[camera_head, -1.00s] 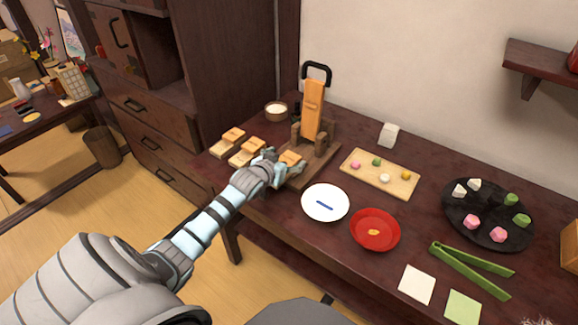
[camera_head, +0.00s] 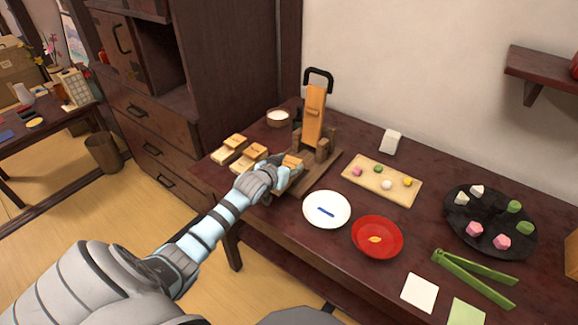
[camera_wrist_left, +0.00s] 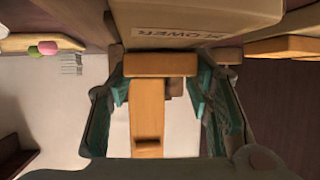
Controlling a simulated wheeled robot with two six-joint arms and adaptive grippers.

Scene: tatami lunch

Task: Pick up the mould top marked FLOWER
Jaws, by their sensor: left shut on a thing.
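The mould top marked FLOWER (camera_wrist_left: 215,18) is a pale wooden block. It fills the top of the left wrist view, its lettering partly seen along the near edge. My left gripper (camera_wrist_left: 161,70) is shut on its orange-brown wooden grip (camera_wrist_left: 160,65), with teal pads at both sides. In the head view my left gripper (camera_head: 280,176) is at the front of the press base, and the top of the block (camera_head: 292,161) shows just beyond it. I cannot tell whether the block touches the base. My right gripper is not in view.
The wooden press (camera_head: 314,115) with its black handle stands just behind. Two similar mould pieces (camera_head: 229,150) (camera_head: 249,159) lie to the left. A white plate (camera_head: 338,222), a red dish (camera_head: 392,250) and a board with sweets (camera_head: 372,190) are to the right.

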